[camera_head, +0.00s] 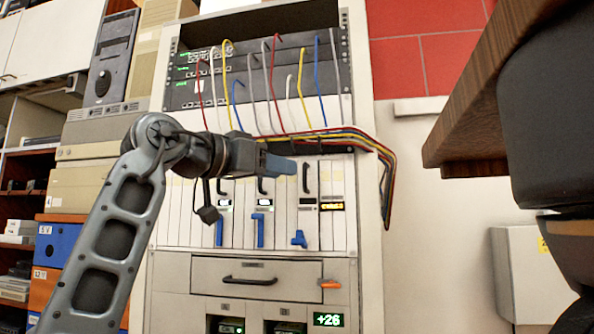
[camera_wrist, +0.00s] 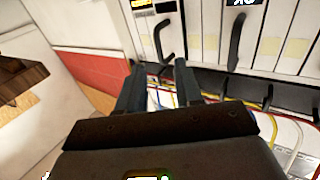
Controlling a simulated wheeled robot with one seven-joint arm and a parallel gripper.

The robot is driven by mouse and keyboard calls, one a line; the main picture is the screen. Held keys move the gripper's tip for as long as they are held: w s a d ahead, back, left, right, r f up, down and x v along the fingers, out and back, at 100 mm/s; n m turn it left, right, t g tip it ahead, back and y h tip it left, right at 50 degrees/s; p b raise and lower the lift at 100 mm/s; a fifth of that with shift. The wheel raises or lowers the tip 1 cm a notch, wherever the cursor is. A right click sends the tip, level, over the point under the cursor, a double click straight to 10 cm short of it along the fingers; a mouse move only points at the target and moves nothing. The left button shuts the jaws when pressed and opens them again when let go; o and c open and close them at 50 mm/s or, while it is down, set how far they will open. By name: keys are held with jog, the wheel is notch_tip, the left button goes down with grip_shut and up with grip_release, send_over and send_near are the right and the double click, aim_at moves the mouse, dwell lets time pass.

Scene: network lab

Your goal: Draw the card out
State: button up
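Several upright white cards fill the rack's card cage. Three have dark handles: left (camera_head: 223,186), middle (camera_head: 262,186) and right (camera_head: 306,178). Blue levers stand below them; the left (camera_head: 219,232) and middle (camera_head: 260,230) ones hang upright, and the right one (camera_head: 298,240) looks turned aside. My gripper (camera_head: 292,166) is at the upper front of the cage, near the right handle. In the wrist view its two fingers (camera_wrist: 160,86) are apart with nothing between them. The right card's handle (camera_wrist: 163,45) lies just beyond the fingertips, and the middle handle (camera_wrist: 237,42) is farther right.
A bundle of coloured cables (camera_head: 340,133) runs along a dark bar above the cards and hangs down at the right. A patch panel (camera_head: 200,92) is above. A wooden edge (camera_head: 475,168) juts in at upper right.

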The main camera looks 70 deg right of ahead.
aim_at(299, 173)
jog(key=shift+p+x, duration=0.65)
jog(key=shift+x, duration=2.35)
grip_shut()
